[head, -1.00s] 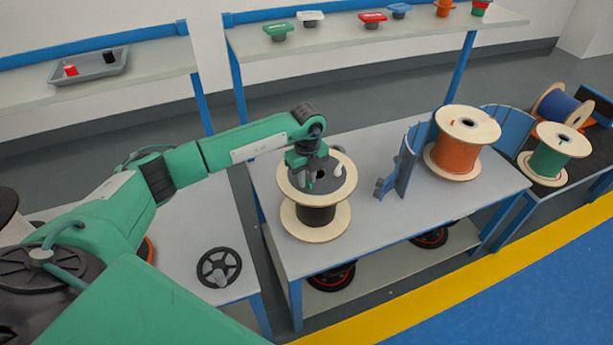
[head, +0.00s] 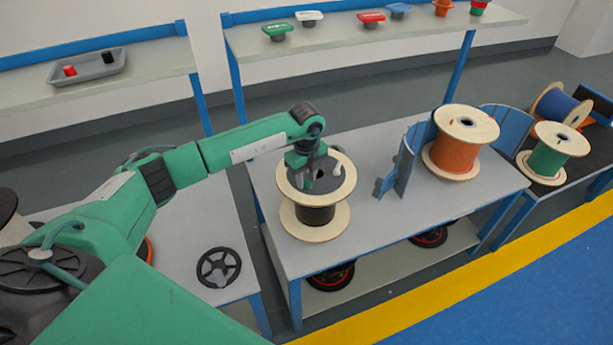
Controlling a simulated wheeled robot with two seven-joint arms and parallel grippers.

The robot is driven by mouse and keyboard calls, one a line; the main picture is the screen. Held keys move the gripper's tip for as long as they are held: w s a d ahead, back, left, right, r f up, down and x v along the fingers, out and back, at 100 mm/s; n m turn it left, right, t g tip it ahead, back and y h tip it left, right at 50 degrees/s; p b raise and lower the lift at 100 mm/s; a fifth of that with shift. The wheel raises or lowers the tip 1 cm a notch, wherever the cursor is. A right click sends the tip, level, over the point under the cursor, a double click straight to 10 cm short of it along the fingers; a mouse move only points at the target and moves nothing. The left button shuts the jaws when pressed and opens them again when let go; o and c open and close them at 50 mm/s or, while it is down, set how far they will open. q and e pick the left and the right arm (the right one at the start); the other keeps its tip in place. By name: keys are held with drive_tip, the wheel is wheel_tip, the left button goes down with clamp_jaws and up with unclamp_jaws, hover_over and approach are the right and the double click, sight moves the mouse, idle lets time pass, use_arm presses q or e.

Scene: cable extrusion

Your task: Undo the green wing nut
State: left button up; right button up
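I cannot make out a green wing nut for certain; the green of my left wrist covers part of the spool top. My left gripper (head: 322,174) hangs over the black-wound wooden spool (head: 302,219) on the middle table. My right gripper is not in view.
A curved blue plate (head: 406,171) stands right of the spool, then an orange spool (head: 457,152). A green spool (head: 547,157) is further right. A black spoked wheel (head: 218,268) lies on the left table. Lidded items, including a green one (head: 277,31), line the back shelf.

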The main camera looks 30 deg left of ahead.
sight(306, 180)
use_arm(q)
drive_tip(key=shift+r, duration=0.1)
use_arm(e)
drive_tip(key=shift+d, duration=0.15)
